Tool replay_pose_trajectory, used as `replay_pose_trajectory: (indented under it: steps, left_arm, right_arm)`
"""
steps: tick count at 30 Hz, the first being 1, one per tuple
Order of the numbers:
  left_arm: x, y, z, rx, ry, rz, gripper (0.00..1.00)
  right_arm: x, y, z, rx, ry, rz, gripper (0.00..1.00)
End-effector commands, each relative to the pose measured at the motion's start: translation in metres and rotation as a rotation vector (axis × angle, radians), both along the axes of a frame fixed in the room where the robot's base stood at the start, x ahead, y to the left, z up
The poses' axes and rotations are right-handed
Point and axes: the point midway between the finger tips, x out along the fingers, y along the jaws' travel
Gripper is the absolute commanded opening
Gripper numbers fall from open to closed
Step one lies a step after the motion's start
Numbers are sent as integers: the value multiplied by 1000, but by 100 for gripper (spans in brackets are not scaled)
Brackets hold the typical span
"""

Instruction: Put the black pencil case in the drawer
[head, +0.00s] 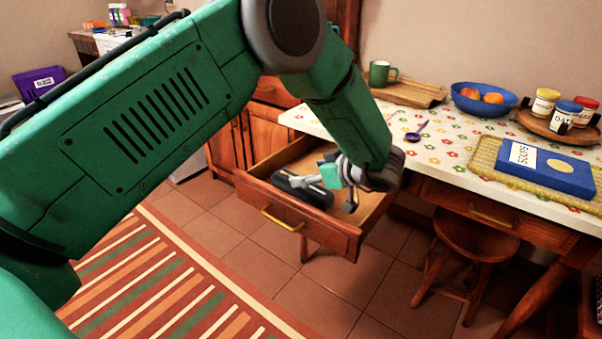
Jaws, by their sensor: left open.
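The wooden drawer (335,236) stands pulled out below the patterned table. A black pencil case (306,192) lies inside it, toward the left side. My left gripper (313,181) is over the drawer, with its fingers close above the case. The gripper is open; I cannot tell whether a finger touches the case. Part of the case and of the drawer's inside is hidden behind the gripper and forearm. My right gripper is not in view.
The tabletop (440,138) holds a blue box (545,170) on a woven mat, a blue fruit bowl (484,98), jars on a wooden tray, a purple spoon (417,131) and a green mug (380,73). A stool (466,237) stands beneath. A striped rug (165,285) covers the floor at left.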

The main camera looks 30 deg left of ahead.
Motion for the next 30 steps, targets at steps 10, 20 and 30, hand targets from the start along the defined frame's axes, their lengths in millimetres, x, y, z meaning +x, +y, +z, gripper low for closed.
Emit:
replay_pose_trajectory:
  steps: [10, 20, 30]
  left_arm:
    - [-11, -56, 33, 0, 0, -1, 71]
    - [-14, -66, 37, 0, 0, 1, 71]
    - [-14, -66, 37, 0, 0, 0, 71]
  right_arm:
    - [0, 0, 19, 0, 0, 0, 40]
    - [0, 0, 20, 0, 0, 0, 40]
    - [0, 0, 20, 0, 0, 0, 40]
